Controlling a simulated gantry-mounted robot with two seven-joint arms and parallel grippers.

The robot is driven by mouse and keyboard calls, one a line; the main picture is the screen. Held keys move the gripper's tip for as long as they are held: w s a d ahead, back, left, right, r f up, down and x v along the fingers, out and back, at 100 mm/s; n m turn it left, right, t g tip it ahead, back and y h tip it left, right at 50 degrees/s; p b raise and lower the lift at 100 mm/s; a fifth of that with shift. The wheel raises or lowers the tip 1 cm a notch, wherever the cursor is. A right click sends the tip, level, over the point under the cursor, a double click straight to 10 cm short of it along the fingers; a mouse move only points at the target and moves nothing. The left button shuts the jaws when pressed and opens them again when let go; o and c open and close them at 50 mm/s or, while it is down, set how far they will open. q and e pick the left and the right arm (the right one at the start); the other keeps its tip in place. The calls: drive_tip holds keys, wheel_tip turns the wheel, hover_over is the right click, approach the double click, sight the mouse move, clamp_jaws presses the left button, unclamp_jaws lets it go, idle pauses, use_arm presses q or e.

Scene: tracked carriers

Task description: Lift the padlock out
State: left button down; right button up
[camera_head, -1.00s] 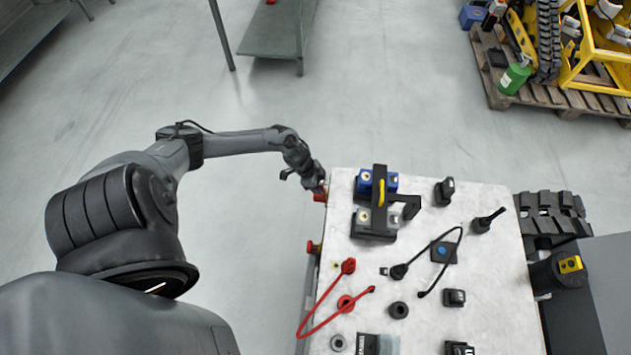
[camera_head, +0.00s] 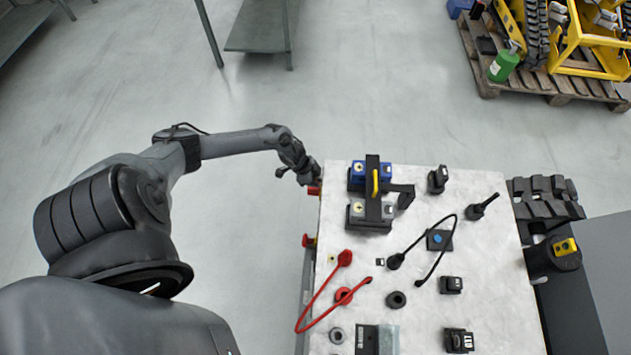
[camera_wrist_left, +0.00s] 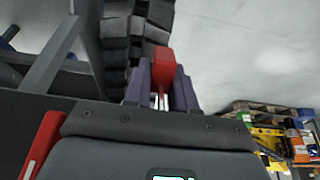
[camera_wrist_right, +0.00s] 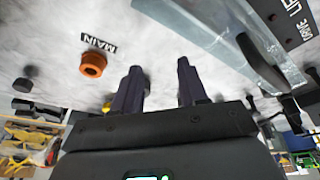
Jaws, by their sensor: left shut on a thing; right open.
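A red padlock (camera_wrist_left: 163,68) with bright metal shackle legs sits between the fingers of my left gripper (camera_wrist_left: 161,88), which is shut on it. In the head view my left gripper (camera_head: 311,177) is at the upper left edge of the pale panel, and a small red piece (camera_head: 314,190) shows just under its tip. Whether the shackle is still through anything is hidden there. My right gripper (camera_wrist_right: 159,80) is open and empty in the right wrist view, close to a pale surface with an orange ring-like fitting (camera_wrist_right: 93,64) beside a MAIN label. The right arm is outside the head view.
Black track (camera_head: 545,208) lies to the right. Open floor is left.

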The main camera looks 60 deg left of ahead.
use_arm(q)
drive_tip(key=shift+r, duration=0.25)
use_arm(e)
drive_tip(key=shift+r, duration=0.25)
